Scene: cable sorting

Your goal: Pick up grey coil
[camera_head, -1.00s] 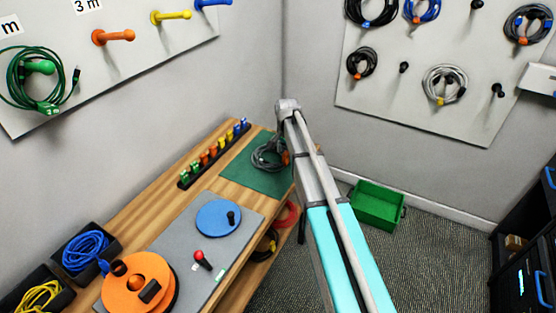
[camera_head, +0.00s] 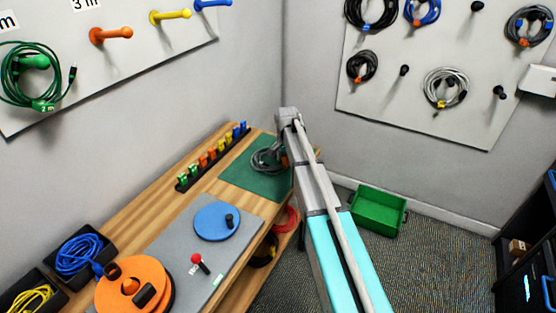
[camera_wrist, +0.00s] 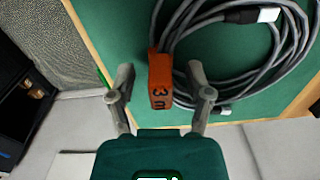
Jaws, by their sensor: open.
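The grey coil (camera_head: 264,160) lies on the green mat (camera_head: 240,180) at the far end of the wooden bench. In the wrist view the grey coil (camera_wrist: 272,62) spreads over the upper right of the green mat (camera_wrist: 120,25). An orange tag (camera_wrist: 161,80) marked "3 m" sits on its left side. My gripper (camera_wrist: 158,80) is open, with one finger on each side of the tag. I cannot tell whether the fingers touch it. In the head view my arm hides the gripper and part of the coil.
A row of coloured clips (camera_head: 212,156) stands along the bench's back edge. A grey plate with a blue disc (camera_head: 217,220) and an orange reel (camera_head: 133,287) lies nearer. A green bin (camera_head: 378,210) stands on the floor right of my arm. Walls meet behind the bench.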

